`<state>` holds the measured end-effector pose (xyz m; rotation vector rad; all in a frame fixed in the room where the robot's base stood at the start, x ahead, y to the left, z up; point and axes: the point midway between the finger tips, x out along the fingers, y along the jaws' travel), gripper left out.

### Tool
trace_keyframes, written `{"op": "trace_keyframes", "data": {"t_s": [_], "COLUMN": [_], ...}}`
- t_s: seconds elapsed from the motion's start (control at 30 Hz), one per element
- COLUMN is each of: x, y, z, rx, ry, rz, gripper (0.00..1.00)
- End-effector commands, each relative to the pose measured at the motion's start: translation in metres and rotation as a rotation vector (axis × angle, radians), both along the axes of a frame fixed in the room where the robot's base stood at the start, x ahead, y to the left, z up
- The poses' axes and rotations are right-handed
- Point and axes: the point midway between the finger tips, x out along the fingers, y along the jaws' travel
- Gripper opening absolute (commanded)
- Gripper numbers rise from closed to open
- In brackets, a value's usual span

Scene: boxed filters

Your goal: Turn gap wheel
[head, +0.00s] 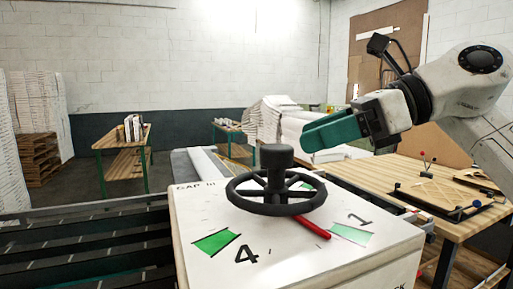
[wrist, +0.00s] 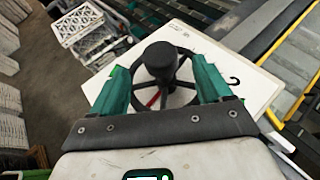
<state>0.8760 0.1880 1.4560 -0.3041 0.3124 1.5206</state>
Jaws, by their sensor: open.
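The gap wheel (head: 275,200) is a black handwheel with spokes and a thick black central knob. It lies flat on top of a white box (head: 300,262) marked "GAP", "4" and "1", with green patches. A red pointer (head: 315,228) sticks out from under the wheel toward the lower right. My gripper (head: 312,137) has teal fingers and is up and right of the knob, apart from it in the head view. In the wrist view my open gripper (wrist: 163,90) shows its fingers to either side of the wheel (wrist: 162,70), with the knob between them. Contact cannot be told there.
A wooden table (head: 385,172) with small parts stands at the right. Dark conveyor rollers (head: 85,250) run at the left. A bench (head: 122,145) and pallets (head: 38,155) are farther back. The wrist view shows a white crate (wrist: 82,28).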

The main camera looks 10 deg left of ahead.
Motion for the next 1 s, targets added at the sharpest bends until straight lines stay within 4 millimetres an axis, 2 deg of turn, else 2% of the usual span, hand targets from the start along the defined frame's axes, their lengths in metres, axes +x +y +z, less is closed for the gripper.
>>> {"op": "trace_keyframes", "data": {"t_s": [0.2,0.5,0.9,1.0], "x": [0.0,0.001,0.001,0.001], "y": [0.039,0.075,0.08,0.08], "z": [-0.013,-0.029,-0.033,-0.033], "rx": [0.002,0.002,0.003,0.003], "ry": [0.001,0.0,0.0,0.0], "rz": [0.005,0.003,0.002,0.002], "gripper": [0.78,0.78,0.78,0.68]}}
